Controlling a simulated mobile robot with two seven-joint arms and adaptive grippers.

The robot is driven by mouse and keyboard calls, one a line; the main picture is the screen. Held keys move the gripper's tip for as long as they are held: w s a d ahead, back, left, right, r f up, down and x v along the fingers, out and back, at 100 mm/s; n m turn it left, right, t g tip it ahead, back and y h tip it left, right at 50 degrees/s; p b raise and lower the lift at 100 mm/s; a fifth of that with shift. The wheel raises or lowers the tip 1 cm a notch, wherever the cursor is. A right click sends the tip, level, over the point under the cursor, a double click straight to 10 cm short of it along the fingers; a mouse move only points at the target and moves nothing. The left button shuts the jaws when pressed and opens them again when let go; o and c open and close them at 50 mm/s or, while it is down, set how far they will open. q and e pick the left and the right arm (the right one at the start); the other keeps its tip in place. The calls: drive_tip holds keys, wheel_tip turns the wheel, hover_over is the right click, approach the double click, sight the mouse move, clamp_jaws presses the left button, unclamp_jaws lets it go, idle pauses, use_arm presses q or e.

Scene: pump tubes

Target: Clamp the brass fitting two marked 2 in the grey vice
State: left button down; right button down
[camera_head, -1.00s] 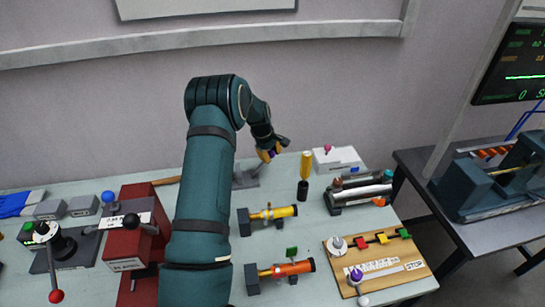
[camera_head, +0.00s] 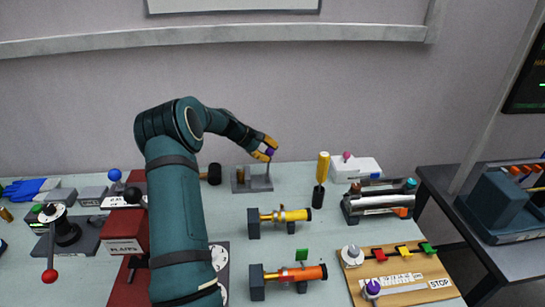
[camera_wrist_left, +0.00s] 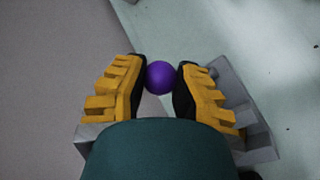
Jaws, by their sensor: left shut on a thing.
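The grey vice (camera_head: 259,185) stands at the back of the table, in the middle of the head view. Its thin lever (camera_head: 268,170) rises nearly upright to a purple ball knob (camera_head: 269,152). My left gripper (camera_head: 264,147) is shut on this knob. In the left wrist view the purple knob (camera_wrist_left: 161,77) sits between the two yellow-and-black fingers. A small brass-coloured piece seems to stand at the vice's left jaw (camera_head: 240,176), too small to read any mark. Another small brass cylinder (camera_head: 6,214) lies at the far left edge. My right gripper is out of view.
A yellow-handled tool (camera_head: 322,170) stands right of the vice, with a white box (camera_head: 356,168) behind. Yellow (camera_head: 285,215) and orange (camera_head: 295,273) pump tubes lie in front. A red press (camera_head: 127,232) is left of my arm. Bare table surrounds the vice's front.

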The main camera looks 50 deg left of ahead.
use_arm(q)
drive_tip(key=shift+s+f, duration=0.15)
idle(0.3)
drive_tip(key=c, duration=0.6)
unclamp_jaws()
drive_tip(key=shift+f, duration=0.1)
drive_tip(key=shift+c, duration=0.2)
drive_tip(key=v, duration=1.2)
drive_tip(key=shift+a, duration=0.2)
